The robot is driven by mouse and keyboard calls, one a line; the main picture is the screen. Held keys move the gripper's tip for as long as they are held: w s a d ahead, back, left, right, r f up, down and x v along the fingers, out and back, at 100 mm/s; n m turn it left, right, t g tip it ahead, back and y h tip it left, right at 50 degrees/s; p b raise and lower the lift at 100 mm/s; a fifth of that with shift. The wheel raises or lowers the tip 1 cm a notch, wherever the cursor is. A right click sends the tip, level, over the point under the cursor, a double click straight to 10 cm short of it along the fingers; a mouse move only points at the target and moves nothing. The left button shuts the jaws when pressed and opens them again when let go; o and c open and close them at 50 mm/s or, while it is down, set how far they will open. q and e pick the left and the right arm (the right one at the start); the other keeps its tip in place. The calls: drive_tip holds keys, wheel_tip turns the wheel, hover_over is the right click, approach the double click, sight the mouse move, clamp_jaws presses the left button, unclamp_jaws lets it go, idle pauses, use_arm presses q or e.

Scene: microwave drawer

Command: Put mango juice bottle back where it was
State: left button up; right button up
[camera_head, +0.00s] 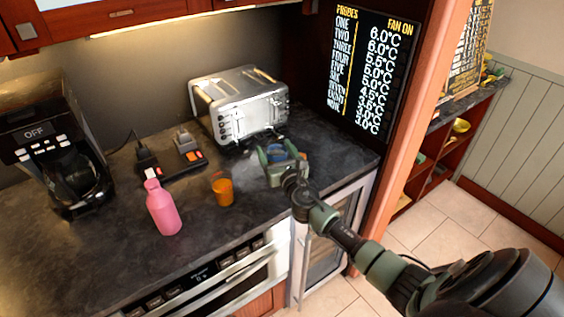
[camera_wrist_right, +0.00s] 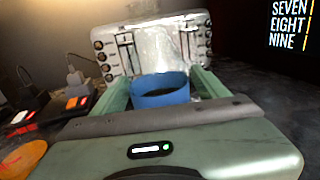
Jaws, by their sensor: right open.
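A pink bottle (camera_head: 163,208) stands upright on the dark counter, left of the middle in the head view. No label can be read on it, so I cannot tell whether it is the mango juice bottle. My right gripper (camera_head: 276,151) is over the counter in front of the toaster, well to the right of the pink bottle. Its jaws are open, with a blue cup-like container (camera_wrist_right: 160,91) between the fingers in the right wrist view. I cannot tell whether the fingers touch it. My left gripper is not in view.
An orange cup (camera_head: 222,191) stands between the pink bottle and my right gripper. A silver toaster (camera_head: 240,104) is behind the gripper. A black coffee maker (camera_head: 52,145) is at the left, and a power strip (camera_head: 175,164) with plugs lies behind the bottle. The counter's front left is clear.

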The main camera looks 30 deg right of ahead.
drive_tip(key=v, duration=1.1)
drive_tip(key=shift+b, duration=0.4)
